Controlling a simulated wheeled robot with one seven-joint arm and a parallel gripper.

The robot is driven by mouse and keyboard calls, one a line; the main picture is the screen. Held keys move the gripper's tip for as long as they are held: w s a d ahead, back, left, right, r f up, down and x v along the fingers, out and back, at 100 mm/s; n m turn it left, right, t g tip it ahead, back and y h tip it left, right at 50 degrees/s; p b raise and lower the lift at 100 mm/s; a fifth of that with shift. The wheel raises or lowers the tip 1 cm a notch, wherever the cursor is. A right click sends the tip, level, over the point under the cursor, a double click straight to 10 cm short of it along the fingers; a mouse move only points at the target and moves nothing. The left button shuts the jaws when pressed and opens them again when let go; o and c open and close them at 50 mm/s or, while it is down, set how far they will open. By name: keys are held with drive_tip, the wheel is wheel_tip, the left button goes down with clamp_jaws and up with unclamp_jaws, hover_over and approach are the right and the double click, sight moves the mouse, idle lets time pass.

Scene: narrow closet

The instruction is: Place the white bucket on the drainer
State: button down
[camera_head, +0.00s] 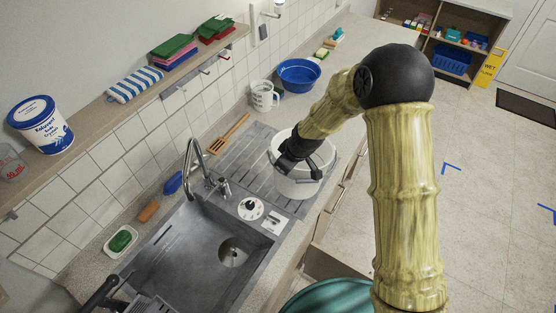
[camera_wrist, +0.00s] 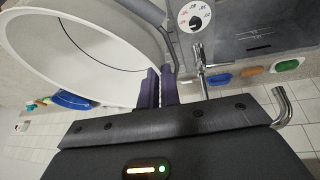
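The white bucket (camera_head: 297,187) is upright, or nearly so, over the right part of the grey ribbed drainer (camera_head: 236,160) beside the sink. I cannot tell whether its base touches the drainer. My gripper (camera_head: 304,174) is at the near side of the bucket's rim. In the wrist view the open mouth of the bucket (camera_wrist: 85,45) fills the upper left. The two purple fingers of my gripper (camera_wrist: 159,88) are close together with the bucket's rim and wall between them. The gripper hides part of the rim and wall.
The metal sink (camera_head: 205,255) with its tap (camera_head: 195,160) lies left of the drainer. A dial timer (camera_head: 250,208) sits on the sink edge. A wooden rack (camera_head: 229,133), a white jug (camera_head: 264,96) and a blue basin (camera_head: 299,75) stand behind.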

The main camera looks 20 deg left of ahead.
drive_tip(key=w+d+f+m+t+h+b, duration=0.1)
drive_tip(key=d+f+m, duration=0.35)
drive_tip(key=d, duration=0.35)
drive_tip(key=d+f+m+h+b, duration=0.1)
drive_tip(key=d+f+m+h, duration=0.1)
drive_tip(key=d+f+m, duration=0.35)
drive_tip(key=s+d+f+m+h+b, duration=0.1)
drive_tip(key=d+f+m+b, duration=0.1)
drive_tip(key=d+f+b, duration=0.5)
drive_tip(key=s+d+f+m+b, duration=0.1)
drive_tip(key=d+f+b, duration=0.6)
drive_tip(key=f, duration=0.4)
drive_tip(key=shift+s+d+f+m+h+b, duration=0.3)
drive_tip(key=shift+s+d+m+h+b, duration=0.1)
drive_tip(key=shift+d, duration=0.15)
